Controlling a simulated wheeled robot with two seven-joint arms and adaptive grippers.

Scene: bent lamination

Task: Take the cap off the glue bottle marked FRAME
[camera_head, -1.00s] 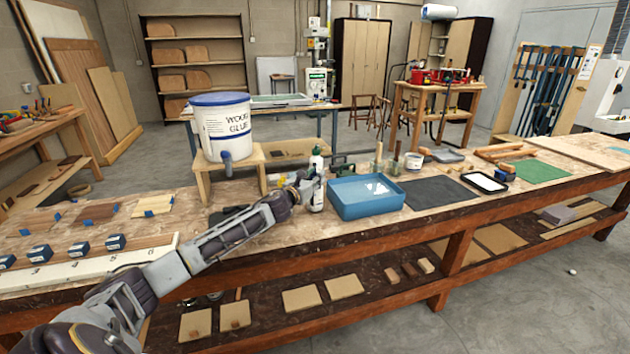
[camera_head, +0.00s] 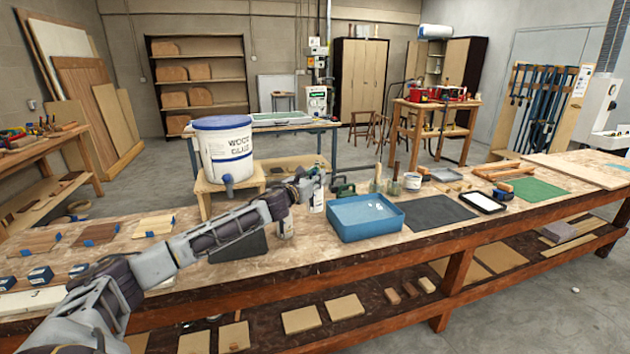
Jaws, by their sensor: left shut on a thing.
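My left gripper (camera_head: 310,180) reaches across the workbench and is shut on a white glue bottle (camera_head: 317,201), just left of the blue tray. The bottle looks upright and seems raised a little off the bench top. The gripper hides much of its upper part, and its cap is too small and covered to make out. Another pale bottle (camera_head: 286,226) stands on the bench behind my forearm, partly hidden by it. No FRAME marking is readable on either bottle. My right gripper is out of view.
A blue tray (camera_head: 366,232) sits right of the held bottle, with jars, a dark mat (camera_head: 438,213) and a white-topped pad (camera_head: 482,202) further right. A large wood glue bucket (camera_head: 226,165) stands on a wooden stand behind my arm. Small blue blocks lie at the left.

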